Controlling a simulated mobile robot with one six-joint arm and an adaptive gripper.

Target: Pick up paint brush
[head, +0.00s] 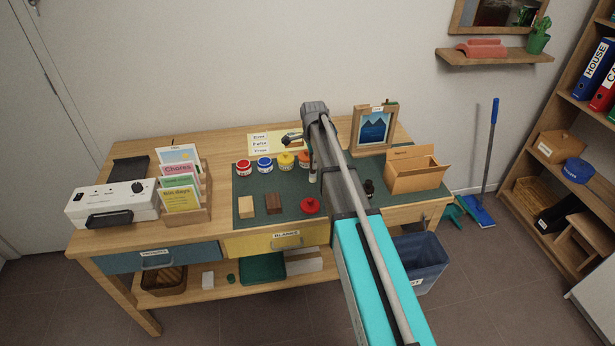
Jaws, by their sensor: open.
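I cannot make out a paint brush for certain; my arm covers part of the green mat (288,208) on the desk, and a brush may be hidden behind it. My gripper (312,172) hangs below the end of my arm over the back middle of the mat, beside the paint pots. It is small and partly covered by the arm, and I see nothing held in it. A red-labelled pot (243,168), a blue pot (264,165), a yellow pot (286,161) and an orange pot (304,158) stand in a row at the mat's back edge.
A light block (246,207), a brown block (273,204) and a red knobbed object (310,205) lie along the mat's front. A framed picture (374,127) and a cardboard folder box (413,172) stand right. A card rack (184,195) and white device (112,203) stand left.

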